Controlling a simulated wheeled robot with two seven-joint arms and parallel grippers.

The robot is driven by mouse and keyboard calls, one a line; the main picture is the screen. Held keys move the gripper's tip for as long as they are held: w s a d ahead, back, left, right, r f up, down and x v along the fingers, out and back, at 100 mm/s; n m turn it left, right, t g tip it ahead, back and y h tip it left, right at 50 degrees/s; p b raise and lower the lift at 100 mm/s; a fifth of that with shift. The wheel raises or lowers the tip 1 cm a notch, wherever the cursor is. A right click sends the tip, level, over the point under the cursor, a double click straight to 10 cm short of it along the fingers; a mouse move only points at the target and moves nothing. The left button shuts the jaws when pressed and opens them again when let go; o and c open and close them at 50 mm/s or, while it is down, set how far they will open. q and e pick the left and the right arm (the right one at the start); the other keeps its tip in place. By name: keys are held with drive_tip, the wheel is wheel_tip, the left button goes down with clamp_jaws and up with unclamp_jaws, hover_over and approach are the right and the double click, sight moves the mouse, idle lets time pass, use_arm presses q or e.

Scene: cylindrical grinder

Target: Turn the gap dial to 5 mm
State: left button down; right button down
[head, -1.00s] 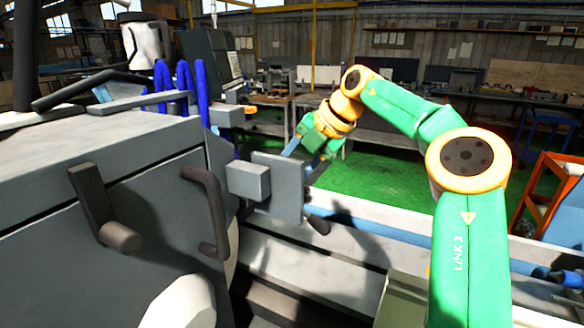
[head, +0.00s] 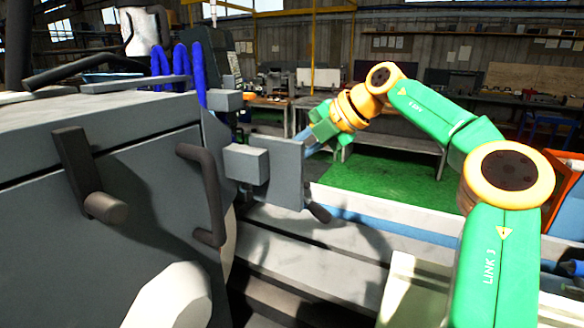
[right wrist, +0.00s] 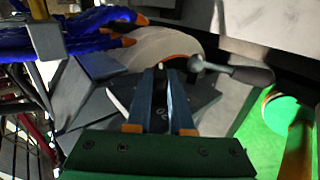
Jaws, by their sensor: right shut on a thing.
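The gap dial seems to be the dark piece (right wrist: 177,67) between my fingertips in the right wrist view, above a dark plate (right wrist: 203,100) with light markings. My fingers cover much of it, and its reading is not legible. My right gripper (right wrist: 168,75) is shut on it. In the head view my right gripper (head: 303,142) is at the far side of the upright grey plate (head: 285,185), which hides the dial from that side. My left gripper is in neither view.
A lever with a dark grip (right wrist: 240,72) sticks out close to the right of my fingers. Blue hoses (head: 178,65) rise behind the grey machine housing (head: 120,190). Green floor (head: 390,180) lies open beyond the machine bed.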

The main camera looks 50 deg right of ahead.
drive_tip(key=t+b, duration=0.1)
drive_tip(key=b, duration=0.1)
drive_tip(key=f+t+b, duration=0.1)
drive_tip(key=b, duration=0.1)
drive_tip(key=shift+s+t+y, duration=0.1)
drive_tip(key=shift+t+y, duration=0.2)
drive_tip(key=shift+t, duration=0.1)
drive_tip(key=shift+r+t+y+b, duration=0.1)
drive_tip(key=shift+t+y+b, duration=0.2)
drive_tip(key=shift+t+b, duration=0.85)
drive_tip(key=shift+g+b, duration=0.3)
drive_tip(key=shift+g, duration=0.05)
drive_tip(key=c, duration=0.8)
unclamp_jaws()
drive_tip(key=shift+s, duration=0.1)
drive_tip(key=shift+r, duration=0.1)
drive_tip(key=b+v, duration=0.1)
drive_tip(key=v, duration=0.6)
